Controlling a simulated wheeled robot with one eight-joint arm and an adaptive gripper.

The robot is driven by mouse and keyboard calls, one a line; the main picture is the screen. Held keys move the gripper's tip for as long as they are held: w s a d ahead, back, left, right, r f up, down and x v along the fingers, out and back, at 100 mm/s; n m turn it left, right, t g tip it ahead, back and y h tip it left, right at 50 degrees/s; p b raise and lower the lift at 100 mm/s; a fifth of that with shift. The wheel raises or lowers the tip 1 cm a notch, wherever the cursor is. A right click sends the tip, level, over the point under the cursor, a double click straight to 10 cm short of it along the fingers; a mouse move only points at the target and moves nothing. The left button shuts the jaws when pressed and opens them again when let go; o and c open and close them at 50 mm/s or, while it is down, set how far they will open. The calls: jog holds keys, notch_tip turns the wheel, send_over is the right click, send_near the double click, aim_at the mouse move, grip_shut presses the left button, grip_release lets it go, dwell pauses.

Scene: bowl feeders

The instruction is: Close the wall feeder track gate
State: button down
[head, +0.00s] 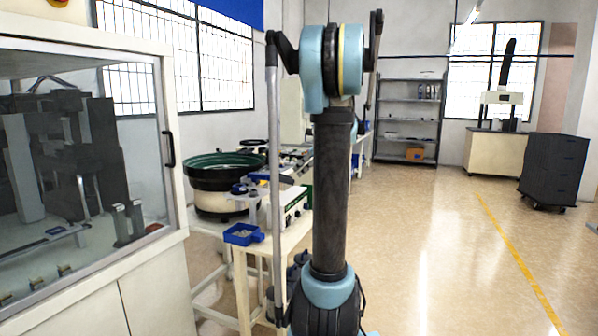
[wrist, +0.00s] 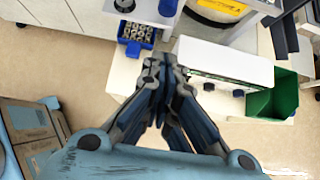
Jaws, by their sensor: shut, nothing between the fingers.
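A bowl feeder with a dark green bowl (head: 222,160) stands on a cream table along the wall in the head view. Small blue and grey track parts (head: 250,188) sit at its right front. I cannot make out the track gate in either view. My gripper (wrist: 167,66) is shut and empty in the wrist view, pointing down towards the table's edge. It is apart from the blue parts tray (wrist: 137,32) ahead on its left. In the head view my arm hides part of the table, and my gripper does not show.
A white box (wrist: 222,62) and a green bin (wrist: 276,95) lie right of my gripper in the wrist view. Cardboard boxes (wrist: 32,140) are on the floor at left. A glass-fronted machine (head: 80,150) stands left of the table.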

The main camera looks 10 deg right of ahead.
jog(key=w+a+f, duration=0.5)
jog(key=a, duration=0.2)
jog(key=shift+a, duration=0.15)
jog(key=shift+w+r, duration=0.1)
jog(key=shift+w, duration=0.05)
